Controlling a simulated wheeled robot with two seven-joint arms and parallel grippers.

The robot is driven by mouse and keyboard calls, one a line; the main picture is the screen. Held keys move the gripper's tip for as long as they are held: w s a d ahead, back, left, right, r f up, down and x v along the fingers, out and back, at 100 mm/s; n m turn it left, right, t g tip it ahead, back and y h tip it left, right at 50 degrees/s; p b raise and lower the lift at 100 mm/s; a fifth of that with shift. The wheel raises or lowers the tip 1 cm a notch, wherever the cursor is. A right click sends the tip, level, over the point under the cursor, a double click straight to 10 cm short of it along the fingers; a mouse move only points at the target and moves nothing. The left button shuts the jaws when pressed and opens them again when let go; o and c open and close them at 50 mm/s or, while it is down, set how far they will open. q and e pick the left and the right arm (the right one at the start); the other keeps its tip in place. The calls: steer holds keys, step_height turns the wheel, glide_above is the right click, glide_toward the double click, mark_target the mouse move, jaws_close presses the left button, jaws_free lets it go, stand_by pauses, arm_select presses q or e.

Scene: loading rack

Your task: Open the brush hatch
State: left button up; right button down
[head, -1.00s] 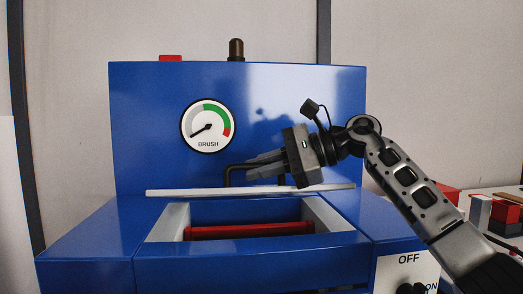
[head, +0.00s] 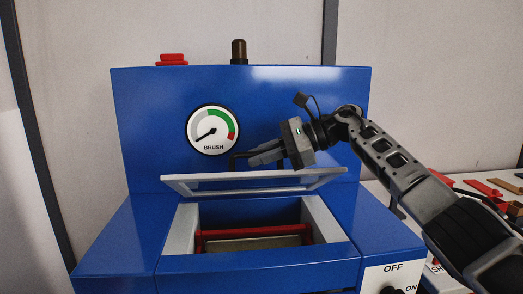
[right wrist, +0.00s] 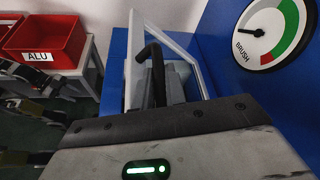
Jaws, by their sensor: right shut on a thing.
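The brush hatch (head: 205,182) is a pale-framed lid on the blue machine. It is tilted up, its near edge raised above the open bay, and its frame also shows in the right wrist view (right wrist: 180,42). A black bent handle (head: 233,162) stands on the lid and shows in the right wrist view (right wrist: 152,55). My right gripper (head: 256,157) reaches in from the right and is shut on the handle; its jaws partly hide the grip.
Inside the bay, a red frame (head: 253,233) lies between pale walls. The round BRUSH gauge (head: 213,130) sits on the blue panel behind the hatch. An OFF/ON switch panel (head: 393,276) is at the front right. A red ALU bin (right wrist: 45,40) stands to the side.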

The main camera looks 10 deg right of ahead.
steer(key=c, duration=1.7)
jaws_free()
steer(key=shift+d, duration=0.1)
